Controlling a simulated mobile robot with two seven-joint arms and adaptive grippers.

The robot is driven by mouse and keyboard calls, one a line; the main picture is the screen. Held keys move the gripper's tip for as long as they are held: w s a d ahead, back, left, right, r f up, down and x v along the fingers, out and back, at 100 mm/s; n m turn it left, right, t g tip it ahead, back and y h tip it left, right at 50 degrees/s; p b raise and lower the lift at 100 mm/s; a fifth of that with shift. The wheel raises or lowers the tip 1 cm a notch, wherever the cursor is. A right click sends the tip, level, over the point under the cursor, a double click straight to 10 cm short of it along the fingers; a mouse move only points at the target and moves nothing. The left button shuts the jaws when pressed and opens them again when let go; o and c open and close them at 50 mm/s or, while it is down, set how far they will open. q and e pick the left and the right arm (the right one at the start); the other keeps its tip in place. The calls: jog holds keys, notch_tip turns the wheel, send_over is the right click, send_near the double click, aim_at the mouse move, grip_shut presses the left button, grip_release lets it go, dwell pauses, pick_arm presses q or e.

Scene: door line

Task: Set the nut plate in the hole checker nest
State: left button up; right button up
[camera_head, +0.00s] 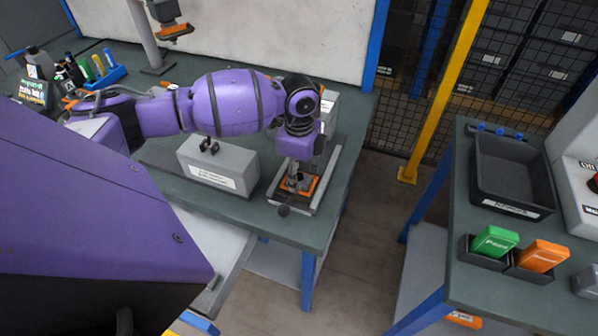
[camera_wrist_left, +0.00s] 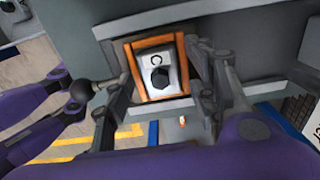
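The nut plate (camera_wrist_left: 157,75) is a light grey plate with a dark hex nut and a dark ring mark. In the left wrist view it lies inside the orange frame of the nest (camera_wrist_left: 173,39); whether it is fully seated I cannot tell. In the head view the orange nest (camera_head: 285,186) sits on a grey fixture at the bench's right end, and the plate is mostly hidden there. My left gripper (camera_head: 298,178) is just above the nest, pointing down. In the wrist view its fingers (camera_wrist_left: 158,78) are spread on both sides of the plate, open. My right gripper is not in view.
A grey labelled block (camera_head: 218,168) stands left of the fixture. A dark ball knob (camera_head: 284,211) sits at the fixture's front. Across a gap, another bench holds a black tray (camera_head: 512,178), a green box (camera_head: 495,241) and an orange box (camera_head: 541,256).

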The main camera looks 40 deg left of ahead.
aim_at(299, 175)
pick_arm(q)
notch_tip(299, 175, up, 12)
jog(key=shift+r+p, duration=0.15)
jog(key=shift+p, duration=0.15)
dwell(0.4)
